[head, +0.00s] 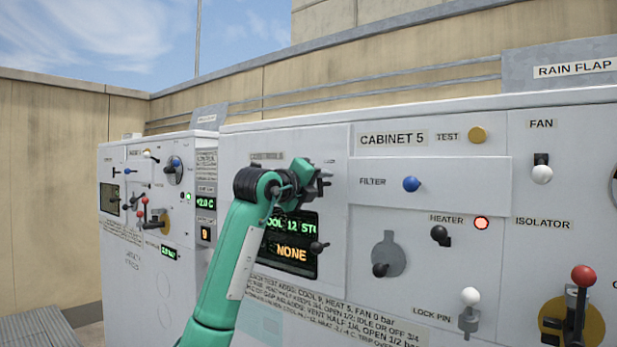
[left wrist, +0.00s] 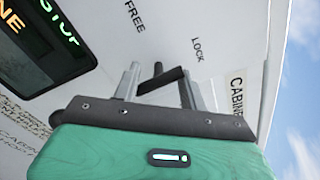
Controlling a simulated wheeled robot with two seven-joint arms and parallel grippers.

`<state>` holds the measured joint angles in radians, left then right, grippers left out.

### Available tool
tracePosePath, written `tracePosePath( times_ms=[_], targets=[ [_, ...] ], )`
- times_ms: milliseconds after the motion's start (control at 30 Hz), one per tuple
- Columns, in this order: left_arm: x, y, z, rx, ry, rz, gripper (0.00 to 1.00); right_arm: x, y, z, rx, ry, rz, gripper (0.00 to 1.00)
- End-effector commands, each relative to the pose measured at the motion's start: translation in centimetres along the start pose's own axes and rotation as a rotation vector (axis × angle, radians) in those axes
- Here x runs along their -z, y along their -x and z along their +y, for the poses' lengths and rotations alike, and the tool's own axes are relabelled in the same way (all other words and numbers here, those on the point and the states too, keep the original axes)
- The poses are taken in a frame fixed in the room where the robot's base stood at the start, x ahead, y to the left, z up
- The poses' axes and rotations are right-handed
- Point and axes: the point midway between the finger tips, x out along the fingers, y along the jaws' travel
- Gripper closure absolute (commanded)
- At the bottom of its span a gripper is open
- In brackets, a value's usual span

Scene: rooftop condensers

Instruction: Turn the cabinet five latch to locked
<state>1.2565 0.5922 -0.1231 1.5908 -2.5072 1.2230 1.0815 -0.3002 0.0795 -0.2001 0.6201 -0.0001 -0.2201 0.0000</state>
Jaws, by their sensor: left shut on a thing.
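My left gripper (head: 318,182) is up against the front of cabinet 5 (head: 335,205), left of the CABINET 5 label. In the left wrist view the left gripper (left wrist: 161,78) has its two grey fingers on either side of a dark latch handle (left wrist: 162,80), shut on it. The words FREE (left wrist: 135,16) and LOCK (left wrist: 197,50) are printed on the panel beyond the handle. The handle's exact setting between them cannot be told. In the head view the gripper mostly hides the latch. My right gripper is not in view.
A lit display (head: 290,245) is below the gripper, with a small black knob (head: 318,247) by its edge. To the right are a blue filter knob (head: 411,184), a black heater switch (head: 440,235), a lock pin (head: 469,312) and a red-knobbed isolator lever (head: 582,285).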

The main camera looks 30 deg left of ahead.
Motion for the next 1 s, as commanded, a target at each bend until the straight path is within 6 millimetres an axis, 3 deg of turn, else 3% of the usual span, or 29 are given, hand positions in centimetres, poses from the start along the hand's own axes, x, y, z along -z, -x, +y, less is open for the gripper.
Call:
tracePosePath(
  times_ms=[233,267,333,733,1000],
  targets=[
    [0.1,-0.1,-0.1,0.003,0.015,0.005,0.8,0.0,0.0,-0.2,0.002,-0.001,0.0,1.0],
    [0.1,-0.1,-0.1,0.003,0.015,0.005,0.51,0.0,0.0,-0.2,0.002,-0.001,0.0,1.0],
    [0.1,-0.1,-0.1,0.002,0.014,0.005,0.39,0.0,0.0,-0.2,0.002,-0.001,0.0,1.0],
    [0.0,0.9,0.1,0.001,0.008,0.001,0.39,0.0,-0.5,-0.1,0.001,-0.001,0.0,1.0],
    [0.1,6.4,0.2,0.003,0.005,-0.003,0.39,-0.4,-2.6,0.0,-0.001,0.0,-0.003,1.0]
  ],
)
